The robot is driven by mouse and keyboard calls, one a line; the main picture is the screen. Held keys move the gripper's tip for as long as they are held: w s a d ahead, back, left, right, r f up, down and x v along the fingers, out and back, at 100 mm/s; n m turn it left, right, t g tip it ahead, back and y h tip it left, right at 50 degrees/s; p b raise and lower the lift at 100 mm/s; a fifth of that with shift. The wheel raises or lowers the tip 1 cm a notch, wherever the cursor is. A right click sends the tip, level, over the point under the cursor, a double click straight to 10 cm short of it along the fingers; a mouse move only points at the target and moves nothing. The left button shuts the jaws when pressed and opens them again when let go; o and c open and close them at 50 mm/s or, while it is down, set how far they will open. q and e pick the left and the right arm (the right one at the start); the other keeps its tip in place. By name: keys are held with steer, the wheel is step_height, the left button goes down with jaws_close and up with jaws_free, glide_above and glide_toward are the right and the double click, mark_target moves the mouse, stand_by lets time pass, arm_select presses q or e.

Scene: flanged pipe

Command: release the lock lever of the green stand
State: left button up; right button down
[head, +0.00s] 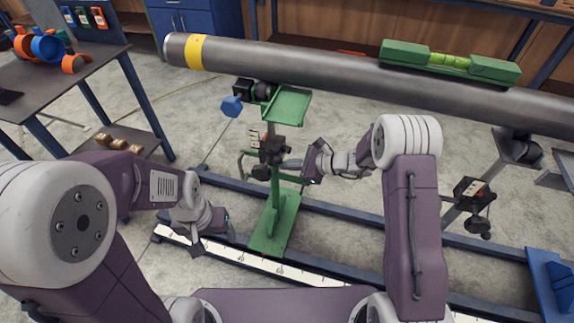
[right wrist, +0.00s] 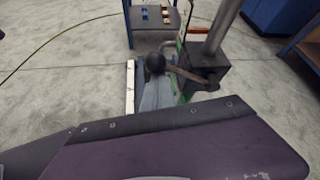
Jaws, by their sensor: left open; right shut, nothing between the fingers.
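The green stand (head: 274,222) stands on the rails under the grey pipe, with a green cradle plate at its top. Its dark clamp block (head: 272,150) sits partway up the post. In the right wrist view the lock lever (right wrist: 186,73) runs from this block to a round black knob (right wrist: 155,62). My right gripper (head: 284,164) is shut and empty, its fingertips beside the block and lever. My left gripper (head: 205,243) is open and empty, low left of the stand.
The long grey pipe (head: 300,66) crosses above, carrying a green spirit level (head: 450,62). A second stand (head: 470,192) is at the right. A table (head: 90,65) with coloured clamps is at the left. Blue rails and a white scale (head: 310,277) run along the floor.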

steer(key=shift+w+r, duration=0.1)
steer(key=shift+r, duration=0.05)
step_height(320, 180, down, 5)
steer(key=b, duration=0.4)
arm_select(q)
steer(key=shift+s+a+f+p, duration=0.25)
steer(key=shift+s+p, duration=0.1)
steer(key=shift+p, duration=1.4)
arm_select(e)
steer(key=w+v, duration=0.1)
steer(key=v, duration=1)
steer(key=shift+d+r, duration=0.25)
steer(key=shift+w, duration=0.1)
